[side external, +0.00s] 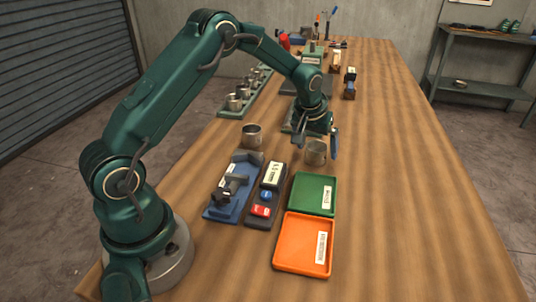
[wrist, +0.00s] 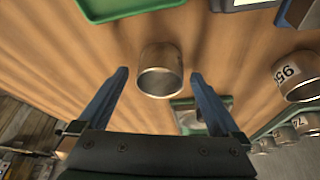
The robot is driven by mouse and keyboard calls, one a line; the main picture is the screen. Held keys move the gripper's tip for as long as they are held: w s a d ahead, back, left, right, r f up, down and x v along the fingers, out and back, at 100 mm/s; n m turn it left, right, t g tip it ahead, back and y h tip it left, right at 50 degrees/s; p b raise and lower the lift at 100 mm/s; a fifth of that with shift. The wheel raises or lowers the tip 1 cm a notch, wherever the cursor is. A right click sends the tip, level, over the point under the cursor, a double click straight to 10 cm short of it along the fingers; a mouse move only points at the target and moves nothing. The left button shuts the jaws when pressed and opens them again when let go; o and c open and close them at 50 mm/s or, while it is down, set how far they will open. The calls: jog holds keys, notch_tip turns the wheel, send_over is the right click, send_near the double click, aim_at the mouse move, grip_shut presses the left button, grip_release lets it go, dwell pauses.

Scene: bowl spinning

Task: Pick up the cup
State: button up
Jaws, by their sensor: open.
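A metal cup (side external: 316,152) stands on the wooden table just behind the green tray. The same cup (wrist: 160,70) shows in the wrist view, between and beyond my fingertips, with its open mouth toward the camera. My gripper (side external: 325,140) is above and close to this cup, pointing down. In the wrist view its two blue fingers (wrist: 158,76) are apart, one on each side of the cup, with nothing held. A second metal cup (side external: 251,136) stands to the left; in the wrist view a cup marked with a number (wrist: 298,77) is at the right edge.
A green tray (side external: 314,194) and an orange tray (side external: 303,244) lie in front. A blue fixture (side external: 232,186) and a dark button box (side external: 265,197) sit left of them. Several cups stand on a green rack (side external: 231,113). The table's right side is clear.

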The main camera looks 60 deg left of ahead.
jog(key=shift+f, duration=0.25)
jog(key=c, duration=1.4)
jog(key=shift+w, duration=0.1)
